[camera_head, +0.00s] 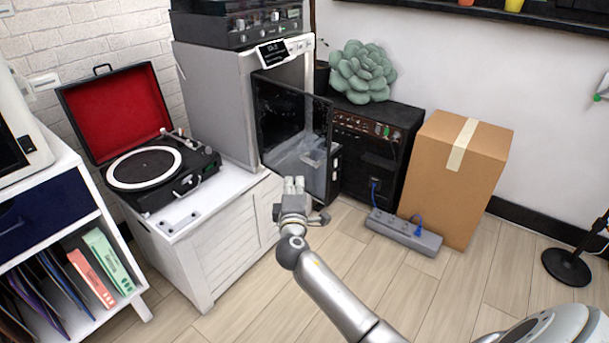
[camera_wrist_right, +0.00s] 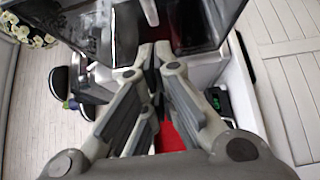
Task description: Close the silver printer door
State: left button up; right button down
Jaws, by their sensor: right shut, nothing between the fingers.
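The silver printer (camera_head: 215,98) stands on a white cabinet in the head view. Its dark, see-through door (camera_head: 291,112) is swung open, standing out from the printer's front. Part of the printer's inside shows dimly through the panel. My right gripper (camera_head: 294,183) is shut and empty, in front of the door's lower part in the picture. I cannot tell whether it touches the door. In the right wrist view the closed fingers (camera_wrist_right: 154,52) point between dark, glossy panels; which one is the door is unclear. My left gripper is not in view.
A record player (camera_head: 150,170) with a raised red lid sits left of the printer on the white cabinet (camera_head: 185,265). A black amplifier (camera_head: 400,118), a cardboard box (camera_head: 455,180) and a power strip (camera_head: 404,231) stand to the right. The wooden floor in front is clear.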

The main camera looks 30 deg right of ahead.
aim_at(305, 161)
jog(key=w+d, duration=0.3)
jog(key=d, duration=0.2)
jog(key=shift+w+d, duration=0.25)
jog(key=shift+w, duration=0.05)
